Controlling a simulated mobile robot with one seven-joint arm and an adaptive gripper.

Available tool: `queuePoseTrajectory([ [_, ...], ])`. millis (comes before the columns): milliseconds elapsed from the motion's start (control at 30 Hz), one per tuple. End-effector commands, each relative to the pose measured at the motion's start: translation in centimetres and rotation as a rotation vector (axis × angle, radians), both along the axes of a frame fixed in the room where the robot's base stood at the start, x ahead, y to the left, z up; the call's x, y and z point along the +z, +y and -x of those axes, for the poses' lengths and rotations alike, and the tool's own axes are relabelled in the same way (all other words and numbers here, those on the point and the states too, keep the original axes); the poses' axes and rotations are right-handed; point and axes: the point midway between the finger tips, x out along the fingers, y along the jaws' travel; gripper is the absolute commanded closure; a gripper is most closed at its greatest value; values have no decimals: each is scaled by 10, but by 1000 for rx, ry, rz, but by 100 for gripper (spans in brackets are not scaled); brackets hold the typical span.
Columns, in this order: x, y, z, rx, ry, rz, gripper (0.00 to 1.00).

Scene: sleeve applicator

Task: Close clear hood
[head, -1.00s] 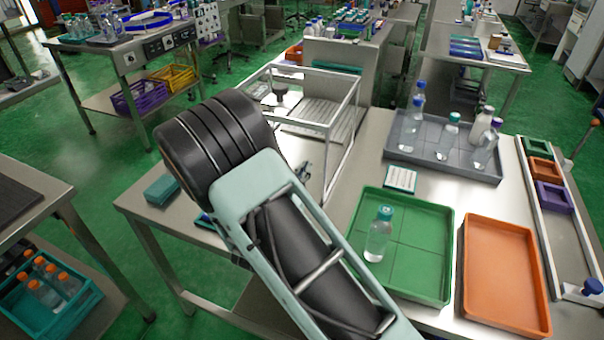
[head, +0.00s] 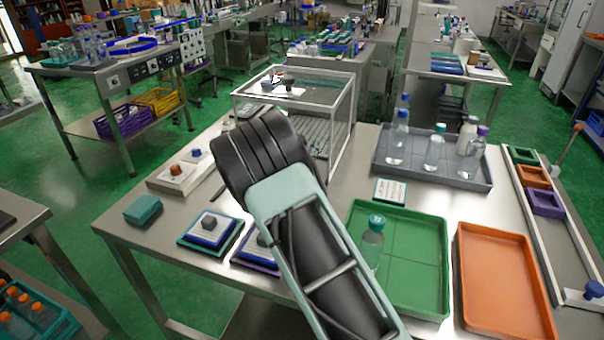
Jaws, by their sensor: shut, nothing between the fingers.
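The clear hood (head: 340,118) is a see-through box with a pale frame on the steel table, just behind my arm. Its top frame and right side show. My arm covers its lower left front, so I cannot tell whether it is fully shut. A grey ribbed floor (head: 318,133) shows through it. My arm's black joint and pale green link stand in front of the hood from this viewpoint. My gripper is hidden behind the arm, and I cannot see whether it touches the hood.
A green tray (head: 425,285) with a bottle (head: 372,243), an orange tray (head: 505,280) and a grey bottle tray (head: 385,168) lie to the right.

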Motion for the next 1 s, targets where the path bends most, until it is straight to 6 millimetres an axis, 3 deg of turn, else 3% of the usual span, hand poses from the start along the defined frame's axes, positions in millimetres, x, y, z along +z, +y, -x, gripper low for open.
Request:
queuePoseTrajectory([
  [100, -5, -14, -35, -2, -4, -1, 100],
  [400, -3, -34, -91, -1, -1, -1, 100],
  [667, -2, -41, -113, 0, 1, -1, 100],
  [1000, 1, -42, -118, 1, -1, -1, 100],
])
